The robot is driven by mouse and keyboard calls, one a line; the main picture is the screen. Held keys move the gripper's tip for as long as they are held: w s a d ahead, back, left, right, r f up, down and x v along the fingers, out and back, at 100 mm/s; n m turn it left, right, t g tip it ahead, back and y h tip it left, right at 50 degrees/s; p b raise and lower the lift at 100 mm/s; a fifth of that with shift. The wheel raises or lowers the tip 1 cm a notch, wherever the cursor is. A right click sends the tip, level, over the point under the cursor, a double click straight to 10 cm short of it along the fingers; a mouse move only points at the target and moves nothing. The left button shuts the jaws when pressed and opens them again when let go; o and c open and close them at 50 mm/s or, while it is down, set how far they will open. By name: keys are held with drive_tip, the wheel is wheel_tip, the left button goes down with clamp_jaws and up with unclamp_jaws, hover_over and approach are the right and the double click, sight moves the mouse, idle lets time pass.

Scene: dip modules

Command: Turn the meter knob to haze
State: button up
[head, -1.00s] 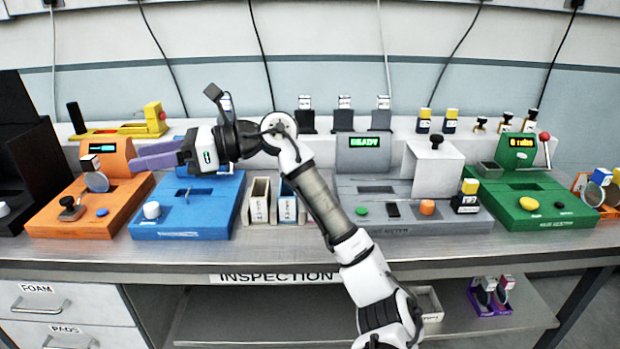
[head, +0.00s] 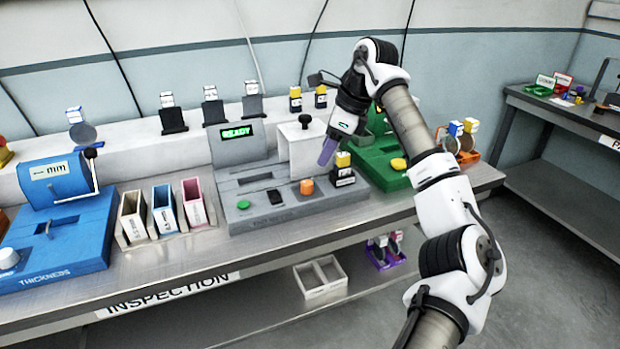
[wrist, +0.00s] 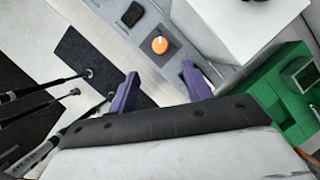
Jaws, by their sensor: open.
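The grey meter (head: 255,170) stands on the bench with a green screen that reads READY. Its orange knob (head: 307,186) is on the front right of its base. In the wrist view the knob (wrist: 160,45) shows a short pale mark on its top; any setting labels are too small to read. My gripper (head: 327,152) is above the right part of the meter, up and to the right of the knob, and touches nothing that I can see. In the wrist view its purple fingers (wrist: 162,88) are apart and empty, with the knob beyond them.
A yellow-topped black block (head: 343,172) stands just right of the knob. A white box with a black handle (head: 303,150) rises behind it. The green tester (head: 385,165) is to the right. Several narrow bins (head: 163,210) and the blue thickness device (head: 60,240) are to the left.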

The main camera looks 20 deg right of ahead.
sight(308, 183)
drive_tip(key=p+x, duration=0.1)
drive_tip(key=x, duration=0.9)
drive_tip(key=shift+w+a+f+p, duration=0.1)
drive_tip(key=shift+f+p, duration=0.1)
drive_tip(key=shift+p, duration=0.1)
drive_tip(key=c, duration=1)
